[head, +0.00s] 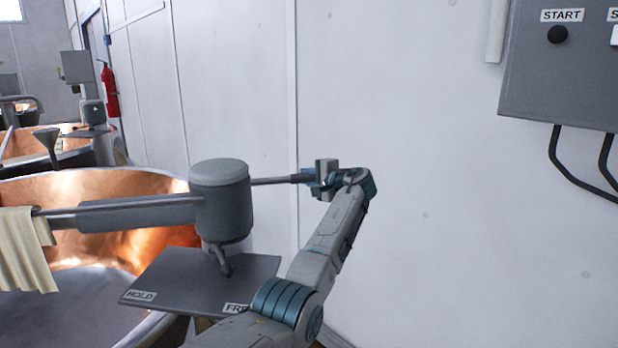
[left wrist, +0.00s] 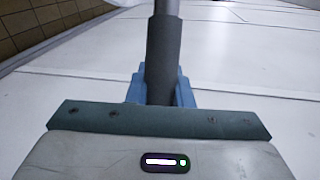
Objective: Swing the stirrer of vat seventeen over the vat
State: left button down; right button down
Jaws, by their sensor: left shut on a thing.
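The stirrer's grey drum-shaped head (head: 221,200) stands on a post over a dark plate (head: 180,283) marked HOLD and, partly cut off, FR. A small lever (head: 224,264) hangs under the head, its tip nearer the FR mark. The stirrer's boom (head: 130,214) runs left from the head across the copper vat (head: 95,189) in the picture. A thin handle bar (head: 270,181) runs right from the head. My left gripper (head: 323,178) is shut on the bar's end grip, which also shows between its fingers in the left wrist view (left wrist: 163,55). My right gripper is not in view.
A cream cloth (head: 22,250) hangs over the boom at left. A grey control box (head: 565,70) marked START is on the white wall (head: 400,100) at right, with cables below. More vats and a red extinguisher (head: 109,92) stand farther back. No vat number is visible.

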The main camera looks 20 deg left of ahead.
pick_arm(q)
jog(key=shift+a+r, duration=0.2)
jog(key=shift+r, duration=0.1)
jog(key=c, duration=1.5)
grip_release()
jog(key=shift+w, duration=0.15)
jog(key=shift+o, duration=1)
jog(key=shift+w+a+f, duration=0.25)
jog(key=shift+w+f, duration=0.1)
jog(key=shift+f, duration=0.1)
jog(key=shift+s+d+r, duration=0.15)
jog(key=shift+s+d, duration=0.2)
jog(key=shift+d, duration=0.1)
jog(key=b+v, duration=0.1)
jog(key=v, duration=0.8)
jog(key=shift+s+d+b, duration=0.15)
jog(key=shift+d+b, duration=0.25)
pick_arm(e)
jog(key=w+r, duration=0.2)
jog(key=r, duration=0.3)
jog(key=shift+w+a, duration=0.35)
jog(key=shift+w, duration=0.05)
